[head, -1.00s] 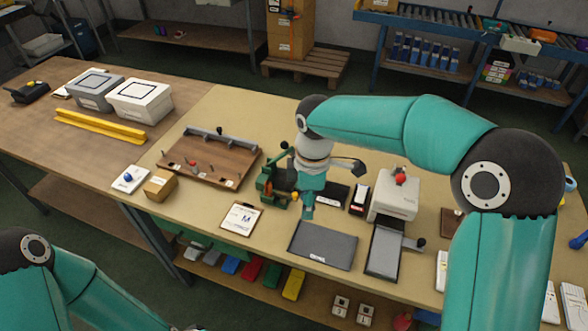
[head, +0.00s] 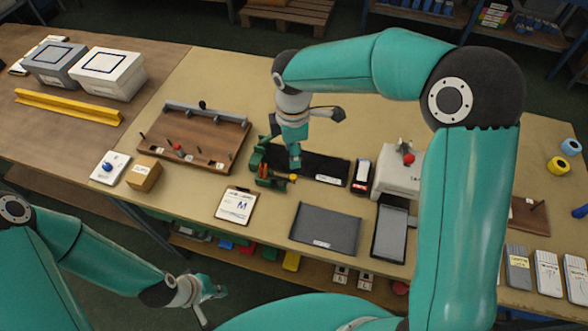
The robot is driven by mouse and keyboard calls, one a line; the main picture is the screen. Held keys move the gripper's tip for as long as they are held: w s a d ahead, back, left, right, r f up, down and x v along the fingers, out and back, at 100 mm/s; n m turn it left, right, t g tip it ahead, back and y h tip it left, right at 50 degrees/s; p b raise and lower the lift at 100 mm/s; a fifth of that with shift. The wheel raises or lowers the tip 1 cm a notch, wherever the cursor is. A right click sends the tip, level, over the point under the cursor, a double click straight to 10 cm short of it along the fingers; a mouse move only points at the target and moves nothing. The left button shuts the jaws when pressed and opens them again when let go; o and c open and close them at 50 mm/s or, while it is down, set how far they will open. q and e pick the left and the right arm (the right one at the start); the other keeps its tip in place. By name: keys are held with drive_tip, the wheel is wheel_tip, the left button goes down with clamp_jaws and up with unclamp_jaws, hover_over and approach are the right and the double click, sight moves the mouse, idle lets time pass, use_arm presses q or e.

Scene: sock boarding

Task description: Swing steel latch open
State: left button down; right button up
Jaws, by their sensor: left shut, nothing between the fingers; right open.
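My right gripper (head: 295,162) points down over the dark flat panel, just right of a small green device (head: 262,165) with an orange-yellow tip. Its fingers are small here and hold nothing that I can see. My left gripper (head: 212,290) is shut and empty, low in front of the table's front edge, away from the objects. I cannot tell for sure which part is the steel latch. A grey metal bar (head: 222,117) with a dark knob lies along the back of the wooden board (head: 190,141).
A clipboard (head: 237,206), a dark grey mat (head: 325,230) and a small cardboard box (head: 145,175) lie along the front. White and grey bins (head: 108,75) and a yellow rail (head: 68,107) are at left. My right arm covers part of the right side.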

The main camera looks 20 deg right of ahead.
sight(294, 176)
wheel_tip(294, 176, down, 9)
drive_tip(key=shift+s+f+p, duration=0.1)
drive_tip(key=shift+p, duration=0.4)
drive_tip(key=shift+c, duration=0.3)
clamp_jaws()
